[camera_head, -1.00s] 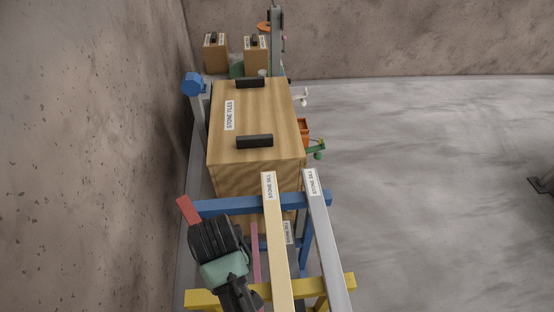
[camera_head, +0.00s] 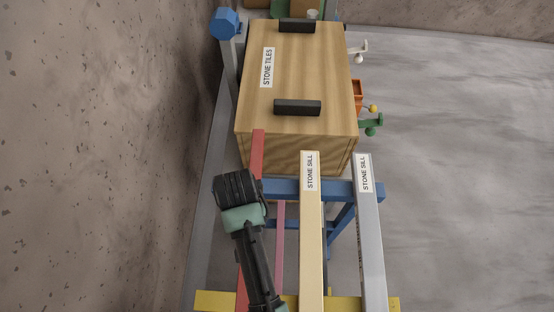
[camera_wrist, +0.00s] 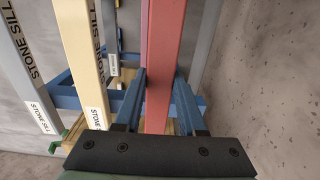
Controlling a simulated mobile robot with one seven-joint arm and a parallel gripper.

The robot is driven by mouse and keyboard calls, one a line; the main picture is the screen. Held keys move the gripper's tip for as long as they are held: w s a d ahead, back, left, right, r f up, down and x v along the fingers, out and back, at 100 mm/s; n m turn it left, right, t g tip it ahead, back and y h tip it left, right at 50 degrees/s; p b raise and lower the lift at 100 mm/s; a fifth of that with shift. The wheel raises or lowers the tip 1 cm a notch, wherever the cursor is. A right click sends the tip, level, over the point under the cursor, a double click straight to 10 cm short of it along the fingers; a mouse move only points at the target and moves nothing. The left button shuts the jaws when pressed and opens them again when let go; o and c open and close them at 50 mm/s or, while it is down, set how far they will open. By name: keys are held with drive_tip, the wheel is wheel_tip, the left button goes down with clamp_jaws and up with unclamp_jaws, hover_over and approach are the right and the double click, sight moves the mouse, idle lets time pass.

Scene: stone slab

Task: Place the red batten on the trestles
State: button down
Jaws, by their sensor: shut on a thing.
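The red batten (camera_head: 257,152) lies lengthwise in my gripper (camera_head: 238,188), left of the two stone sills. It runs nearly parallel to them, its far end overlapping the crate front in the picture. It crosses the blue trestle (camera_head: 283,188) and the yellow trestle (camera_head: 215,300) in the head view; I cannot tell whether it touches them. In the wrist view my gripper (camera_wrist: 160,95) has a finger on each side of the red batten (camera_wrist: 162,50), shut on it. My wrist hides part of the batten in the head view.
A cream stone sill (camera_head: 311,230) and a grey stone sill (camera_head: 370,230) lie across the trestles. A wooden stone-tiles crate (camera_head: 325,75) stands beyond. A pink bar (camera_head: 280,245) shows lower down. The wall (camera_head: 110,150) is close on the left; open floor (camera_head: 460,180) lies right.

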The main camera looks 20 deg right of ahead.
wheel_tip(320, 180, down, 10)
idle(0.6)
drive_tip(key=c, duration=0.5)
unclamp_jaws()
drive_tip(key=shift+f, duration=0.1)
